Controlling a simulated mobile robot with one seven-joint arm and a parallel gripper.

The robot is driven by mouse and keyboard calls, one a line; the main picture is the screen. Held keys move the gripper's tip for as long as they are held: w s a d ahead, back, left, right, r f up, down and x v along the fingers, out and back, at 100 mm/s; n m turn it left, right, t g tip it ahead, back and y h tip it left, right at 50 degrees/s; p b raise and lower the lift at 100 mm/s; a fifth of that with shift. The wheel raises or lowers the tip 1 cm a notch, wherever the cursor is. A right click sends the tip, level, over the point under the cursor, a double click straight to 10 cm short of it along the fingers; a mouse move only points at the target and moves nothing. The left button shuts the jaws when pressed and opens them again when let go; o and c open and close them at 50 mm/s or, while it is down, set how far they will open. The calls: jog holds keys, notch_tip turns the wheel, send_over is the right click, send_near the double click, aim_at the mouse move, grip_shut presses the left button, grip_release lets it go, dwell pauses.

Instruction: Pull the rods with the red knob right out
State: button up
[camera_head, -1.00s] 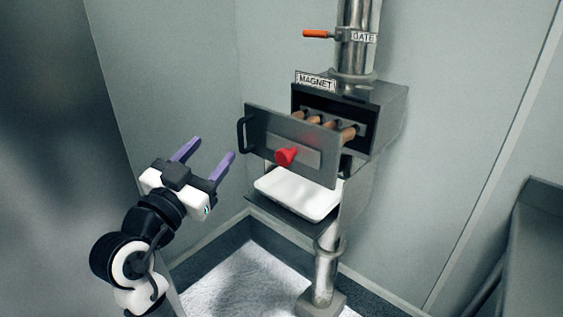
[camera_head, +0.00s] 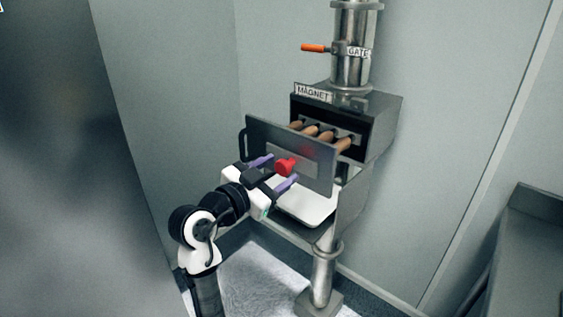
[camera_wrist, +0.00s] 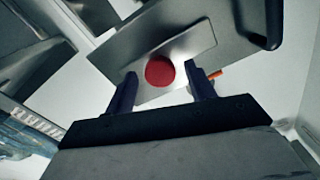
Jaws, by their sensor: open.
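The red knob (camera_head: 285,166) sits on the front of a grey plate (camera_head: 257,135) with a black handle at its left edge. Behind the plate, several brown rods (camera_head: 325,136) run into the open housing labelled MAGNET (camera_head: 378,113). My gripper (camera_head: 275,172) is open in front of the plate, its purple fingers on either side of the knob. In the wrist view the knob (camera_wrist: 160,71) lies between and slightly beyond the open fingertips (camera_wrist: 160,80). Whether the fingers touch it cannot be told.
A white tray (camera_head: 308,206) lies on a shelf below the plate. An orange gate handle (camera_head: 313,48) sticks out from the pipe above. A grey table (camera_head: 530,250) stands at the right. A large dark surface (camera_head: 70,170) fills the left side.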

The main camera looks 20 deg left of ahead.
jog(key=shift+x, duration=1)
